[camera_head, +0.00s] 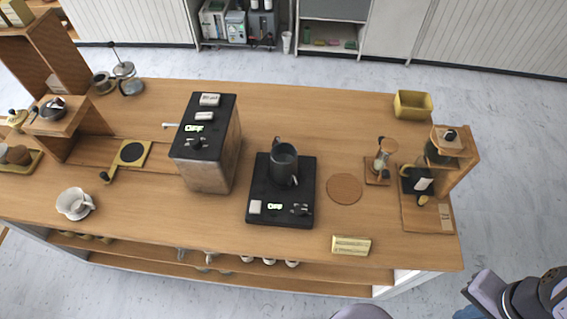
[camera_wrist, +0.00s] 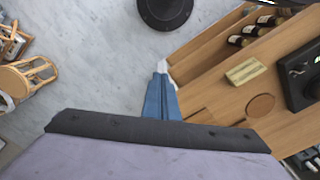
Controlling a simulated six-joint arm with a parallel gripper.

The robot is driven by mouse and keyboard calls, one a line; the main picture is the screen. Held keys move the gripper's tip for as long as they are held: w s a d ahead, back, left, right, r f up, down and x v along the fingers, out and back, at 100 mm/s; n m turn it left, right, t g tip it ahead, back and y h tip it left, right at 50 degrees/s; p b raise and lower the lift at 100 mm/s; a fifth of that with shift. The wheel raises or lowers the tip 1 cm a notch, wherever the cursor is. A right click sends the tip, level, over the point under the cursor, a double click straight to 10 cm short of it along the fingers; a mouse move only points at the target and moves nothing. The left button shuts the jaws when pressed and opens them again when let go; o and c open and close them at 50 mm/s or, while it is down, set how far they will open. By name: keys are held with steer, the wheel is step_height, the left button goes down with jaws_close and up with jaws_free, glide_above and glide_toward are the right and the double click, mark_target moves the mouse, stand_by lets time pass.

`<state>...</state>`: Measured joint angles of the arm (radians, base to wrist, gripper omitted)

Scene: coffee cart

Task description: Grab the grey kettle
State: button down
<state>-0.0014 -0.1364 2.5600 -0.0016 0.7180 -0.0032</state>
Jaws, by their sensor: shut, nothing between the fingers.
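The grey kettle (camera_head: 284,160) stands upright on a black scale (camera_head: 262,205) near the middle of the wooden counter. The scale's display reads OFF. In the wrist view the scale (camera_wrist: 302,85) is cut off by the right edge, and I cannot make out the kettle clearly there. My gripper (camera_wrist: 162,68) has blue fingers, held together and empty. It is beside the counter's front edge, well away from the kettle. In the head view, part of my arm (camera_head: 520,297) shows at the bottom right corner.
A pale yellow block (camera_head: 351,245) lies near the front edge. A wooden dripper stand (camera_head: 430,210) occupies the right end.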

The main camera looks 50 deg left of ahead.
steer(key=shift+c, duration=2)
jaws_free()
